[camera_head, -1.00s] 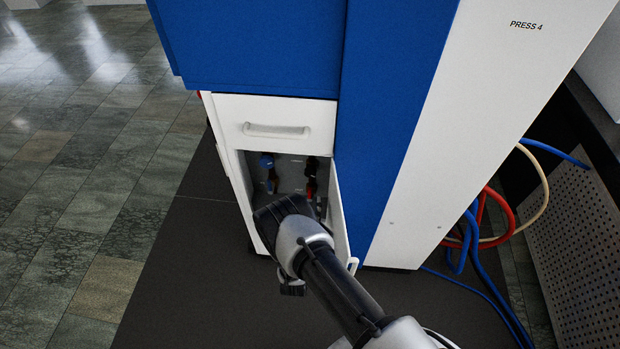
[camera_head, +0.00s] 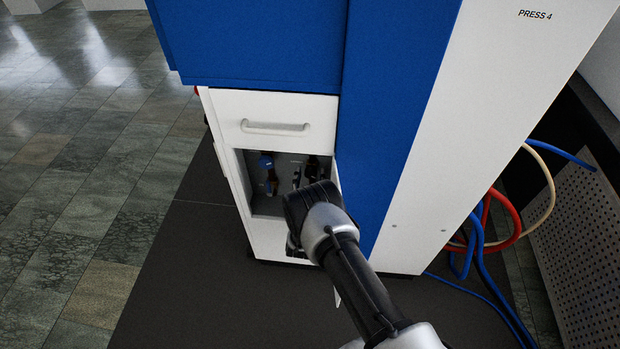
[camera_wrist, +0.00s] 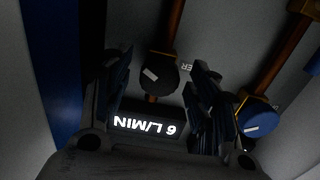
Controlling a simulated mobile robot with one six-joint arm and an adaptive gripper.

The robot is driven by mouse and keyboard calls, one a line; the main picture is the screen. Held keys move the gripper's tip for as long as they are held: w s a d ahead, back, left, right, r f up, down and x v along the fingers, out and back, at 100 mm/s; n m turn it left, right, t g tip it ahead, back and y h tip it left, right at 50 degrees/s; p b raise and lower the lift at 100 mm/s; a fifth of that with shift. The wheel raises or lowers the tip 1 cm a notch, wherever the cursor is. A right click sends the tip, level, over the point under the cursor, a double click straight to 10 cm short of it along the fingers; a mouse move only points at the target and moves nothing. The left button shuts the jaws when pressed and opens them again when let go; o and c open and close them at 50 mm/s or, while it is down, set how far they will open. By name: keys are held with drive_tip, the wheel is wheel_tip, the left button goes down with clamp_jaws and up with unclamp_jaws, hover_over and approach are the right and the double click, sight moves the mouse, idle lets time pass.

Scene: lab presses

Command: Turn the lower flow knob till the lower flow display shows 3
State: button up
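A dark round knob (camera_wrist: 160,76) with a white mark sits on a copper-coloured pipe, between my fingertips in the wrist view. Beside it is an upside-down label of which only "ER" shows, so I cannot tell if it is the lower one. A lit display (camera_wrist: 147,126) reads "6 L/MIN", upside down. My gripper (camera_wrist: 160,82) is open, one finger on each side of the dark knob; I cannot tell if they touch it. In the head view my gripper (camera_head: 297,192) reaches into the open cabinet compartment and hides the dark knob.
A blue knob (camera_wrist: 258,118) on another pipe is close to the right finger; it also shows in the head view (camera_head: 266,163). The cabinet's white drawer (camera_head: 275,118) is above the compartment. Hoses (camera_head: 503,222) hang at the right. Open floor lies to the left.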

drive_tip(key=c, duration=1)
drive_tip(key=shift+m, duration=0.3)
drive_tip(key=shift+c, duration=0.2)
drive_tip(key=m, duration=0.5)
drive_tip(key=shift+a+m, duration=0.1)
drive_tip(key=shift+m, duration=0.2)
drive_tip(key=m, duration=0.5)
drive_tip(key=shift+m, duration=0.4)
drive_tip(key=o, duration=1.1)
drive_tip(key=shift+c, duration=0.2)
